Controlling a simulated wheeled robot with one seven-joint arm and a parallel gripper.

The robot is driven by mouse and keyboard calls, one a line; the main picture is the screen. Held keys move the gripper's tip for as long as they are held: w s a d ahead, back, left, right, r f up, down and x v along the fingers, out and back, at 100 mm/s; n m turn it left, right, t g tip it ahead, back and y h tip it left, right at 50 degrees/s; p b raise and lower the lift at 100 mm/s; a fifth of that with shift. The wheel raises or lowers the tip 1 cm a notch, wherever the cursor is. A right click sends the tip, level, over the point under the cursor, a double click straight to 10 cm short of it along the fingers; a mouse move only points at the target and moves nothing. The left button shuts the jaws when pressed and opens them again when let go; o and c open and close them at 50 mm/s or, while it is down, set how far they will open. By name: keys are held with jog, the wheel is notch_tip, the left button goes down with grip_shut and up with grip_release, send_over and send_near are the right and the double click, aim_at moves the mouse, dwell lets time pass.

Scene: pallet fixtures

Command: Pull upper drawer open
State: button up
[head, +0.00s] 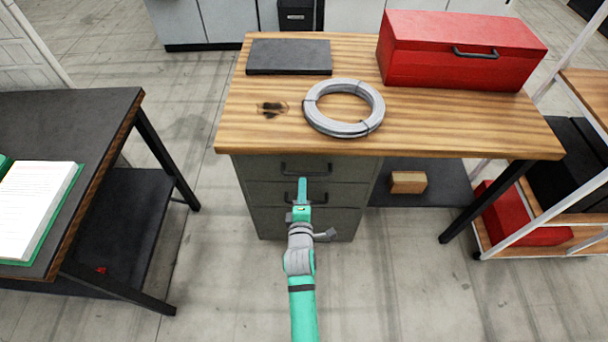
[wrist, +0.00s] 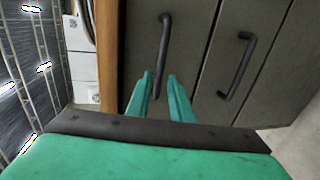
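The upper drawer (head: 262,168) is the top one of a grey cabinet under the wooden workbench, and its front looks closed. Its dark bar handle (head: 306,170) also shows upright in the wrist view (wrist: 163,50). My green gripper (head: 302,182) is in front of the cabinet, just below this handle in the head view. In the wrist view its two fingers (wrist: 162,90) are apart, with the handle's near end appearing between them. I cannot tell whether they touch it. Nothing is held.
A lower drawer with a similar handle (wrist: 236,66) is close beside. The workbench top (head: 240,120) overhangs the drawers and bears a wire coil (head: 317,116), a red toolbox (head: 430,70) and a dark slab (head: 290,57). A dark table (head: 100,110) stands left. Floor in front is clear.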

aim_at(303, 175)
jog(key=x, duration=0.7)
jog(key=shift+w, duration=0.3)
grip_shut()
